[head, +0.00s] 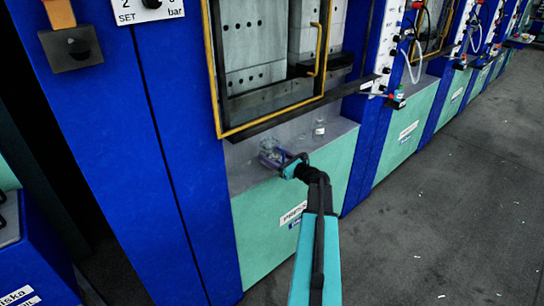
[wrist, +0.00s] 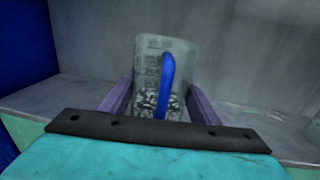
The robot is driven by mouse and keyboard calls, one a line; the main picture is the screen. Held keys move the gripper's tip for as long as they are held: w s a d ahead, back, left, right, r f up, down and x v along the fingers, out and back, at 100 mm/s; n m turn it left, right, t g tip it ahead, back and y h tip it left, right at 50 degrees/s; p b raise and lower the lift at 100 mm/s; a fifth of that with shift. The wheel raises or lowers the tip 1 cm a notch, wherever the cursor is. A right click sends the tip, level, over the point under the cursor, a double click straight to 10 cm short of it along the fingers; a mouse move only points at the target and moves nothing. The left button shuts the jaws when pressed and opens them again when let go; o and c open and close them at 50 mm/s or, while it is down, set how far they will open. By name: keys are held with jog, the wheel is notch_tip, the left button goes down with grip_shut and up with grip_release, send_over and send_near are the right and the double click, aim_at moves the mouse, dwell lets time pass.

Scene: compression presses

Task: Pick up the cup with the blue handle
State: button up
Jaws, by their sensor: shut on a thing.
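The cup (wrist: 148,68) is clear with measuring marks and a blue handle (wrist: 166,82) that faces the camera in the wrist view. Grey pellets lie in its lower part. It stands upright between the two purple fingers of my gripper (wrist: 158,100), which is shut on it. In the head view my gripper (head: 283,162) is at the grey ledge (head: 245,172) below the press window, with the cup (head: 267,148) partly visible at its tip. The cup's base is hidden, so I cannot tell whether it touches the ledge.
Another small clear container (head: 319,128) stands on the ledge to the right. The press window (head: 265,60) with its yellow frame is above and behind. A blue panel (head: 170,150) is on the left. Open grey floor (head: 440,200) lies to the right.

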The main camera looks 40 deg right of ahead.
aim_at(277, 151)
jog(key=shift+r, duration=0.3)
jog(key=shift+r+b, duration=0.35)
jog(key=shift+r, duration=1.1)
jog(key=s+d+b, duration=0.1)
jog(key=s+d, duration=0.1)
jog(key=s, duration=0.5)
jog(key=s+d+r+b, duration=0.1)
jog(key=s+d, duration=0.1)
jog(key=s, duration=0.6)
jog(key=shift+d+r, duration=0.25)
jog(key=shift+d, duration=0.05)
jog(key=shift+s, duration=0.15)
jog(key=shift+s, duration=0.1)
